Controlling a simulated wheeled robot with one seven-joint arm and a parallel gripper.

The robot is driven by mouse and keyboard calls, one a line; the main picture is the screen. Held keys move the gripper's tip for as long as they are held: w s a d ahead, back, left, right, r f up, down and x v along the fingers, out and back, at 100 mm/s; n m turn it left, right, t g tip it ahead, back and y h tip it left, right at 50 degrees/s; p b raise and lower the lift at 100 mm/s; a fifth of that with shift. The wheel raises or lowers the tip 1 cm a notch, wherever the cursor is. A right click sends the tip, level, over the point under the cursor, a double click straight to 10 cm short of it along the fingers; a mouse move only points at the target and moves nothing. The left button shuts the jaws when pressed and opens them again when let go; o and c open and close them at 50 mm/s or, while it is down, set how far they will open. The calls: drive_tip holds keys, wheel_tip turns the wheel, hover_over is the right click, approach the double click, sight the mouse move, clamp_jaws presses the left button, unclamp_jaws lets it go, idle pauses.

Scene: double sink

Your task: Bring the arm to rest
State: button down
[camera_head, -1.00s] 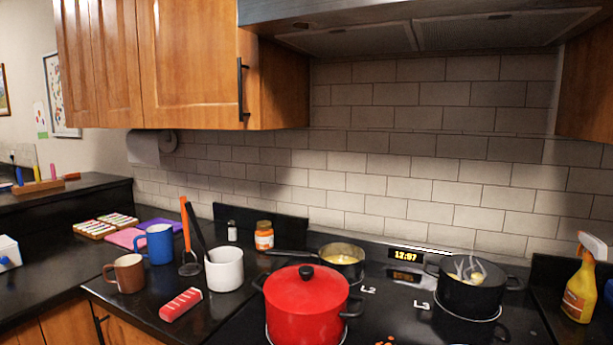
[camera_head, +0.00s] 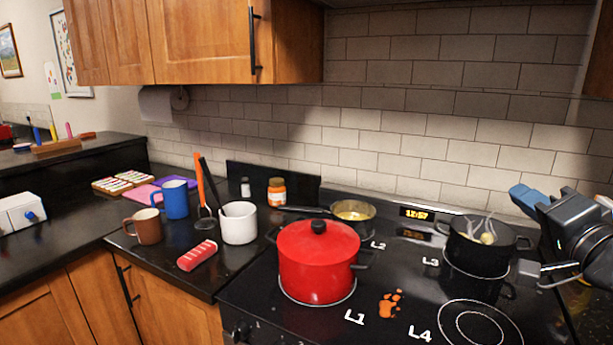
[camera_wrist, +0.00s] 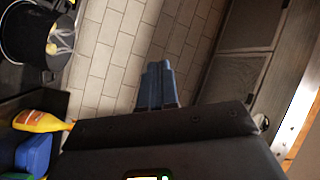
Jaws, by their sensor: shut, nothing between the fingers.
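My gripper (camera_head: 530,199) shows at the right edge of the head view, above and to the right of the black pot. Its blue fingers are together and hold nothing. In the wrist view the fingers (camera_wrist: 159,86) are side by side in front of the tiled wall. My dark arm end fills the right edge of the head view, over the right side of the stove, touching nothing that I can see.
A black pot (camera_head: 478,259) with food and a red lidded pot (camera_head: 318,265) stand on the stove. A small pan (camera_head: 354,216) sits behind. Mugs and a white utensil cup (camera_head: 239,227) stand left. Orange spill (camera_head: 391,303) marks the stove.

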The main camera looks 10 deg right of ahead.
drive_tip(key=s+a+f+n+g, duration=0.1)
drive_tip(key=s+a+f, duration=0.3)
drive_tip(key=s+f, duration=0.25)
drive_tip(key=s+a+f+n+g, duration=0.1)
drive_tip(key=s+a+f+n, duration=0.15)
drive_tip(key=s+f, duration=0.4)
drive_tip(key=s+a+f+n, duration=0.1)
drive_tip(key=s+a+f, duration=0.35)
drive_tip(key=f, duration=0.35)
drive_tip(key=s+a+n+g, duration=0.1)
drive_tip(key=s+a+n, duration=0.2)
drive_tip(key=s, duration=0.8)
drive_tip(key=s+a+f+n+y, duration=0.1)
drive_tip(key=s+a+n, duration=0.2)
drive_tip(key=s, duration=0.9)
drive_tip(key=shift+s+n+g, duration=0.25)
drive_tip(key=shift+n+g, duration=0.15)
drive_tip(key=shift+n, duration=0.25)
